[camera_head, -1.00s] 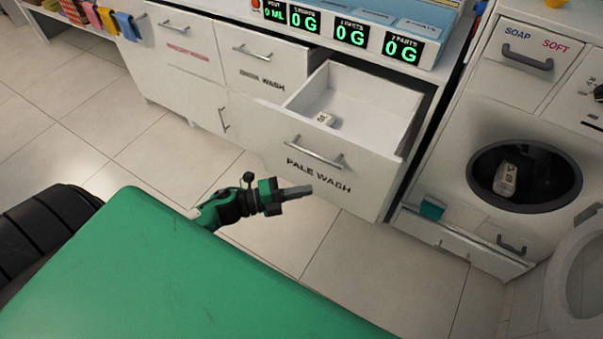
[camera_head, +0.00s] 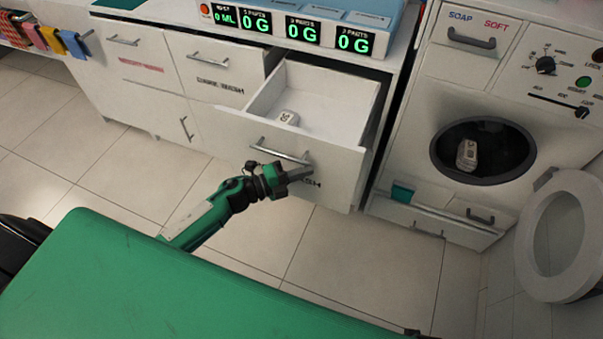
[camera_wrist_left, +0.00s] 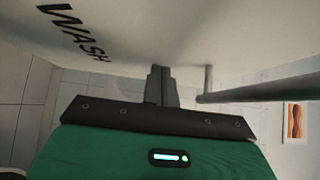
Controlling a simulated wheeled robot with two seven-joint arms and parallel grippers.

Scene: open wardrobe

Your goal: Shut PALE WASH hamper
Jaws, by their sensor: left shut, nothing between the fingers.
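The PALE WASH hamper (camera_head: 325,180) is a white drawer pulled open below the counter, with a silver bar handle (camera_head: 280,152) on its front. A small pale item with dark marks (camera_head: 288,119) lies inside it. My left gripper (camera_head: 306,172) is shut and empty, in front of the hamper's front just below the handle's right end, covering part of the label. In the left wrist view, the shut fingers (camera_wrist_left: 161,85) point at the white front, with the handle (camera_wrist_left: 255,90) to their right and "WASH" to the left. I cannot tell whether the fingertips touch the front. My right gripper is not in view.
A neighbouring hamper (camera_head: 222,75) stands slightly open to the left. Right of the hamper is a washer with a dark round opening (camera_head: 485,150) and its round door (camera_head: 560,235) swung open. Digital readouts (camera_head: 300,30) stand on the counter. The tiled floor in front is clear.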

